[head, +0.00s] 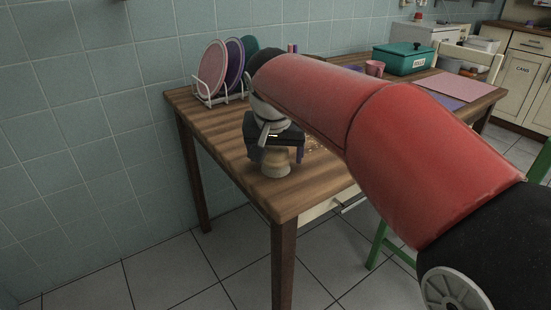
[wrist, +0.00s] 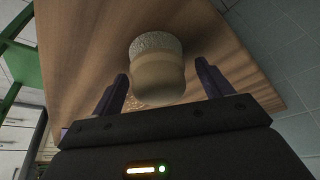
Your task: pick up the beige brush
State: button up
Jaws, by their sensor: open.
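The beige brush (head: 275,163) stands on the wooden table near its front left corner in the head view. My gripper (head: 273,158) is right above and around it, hiding its upper part. In the wrist view the brush (wrist: 157,72) shows as a rounded beige body with a speckled pale end. My gripper (wrist: 163,88) is open, with one dark finger to the left of the brush and one to the right. Gaps show between the brush and both fingers in that view.
The wooden table (head: 210,122) has a white rack (head: 206,96) of coloured plates at the back left, near the tiled wall. A teal box (head: 403,58), a pink cup (head: 374,68) and a pink mat (head: 455,86) are farther right. Bare table lies left of the brush.

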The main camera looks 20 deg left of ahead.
jog(key=shift+w+f, duration=0.1)
jog(key=shift+f, duration=0.1)
jog(key=c, duration=1.1)
jog(key=shift+o, duration=0.2)
jog(key=shift+r, duration=0.1)
notch_tip(320, 180, up, 20)
jog(key=p, duration=0.2)
jog(key=shift+p, duration=0.35)
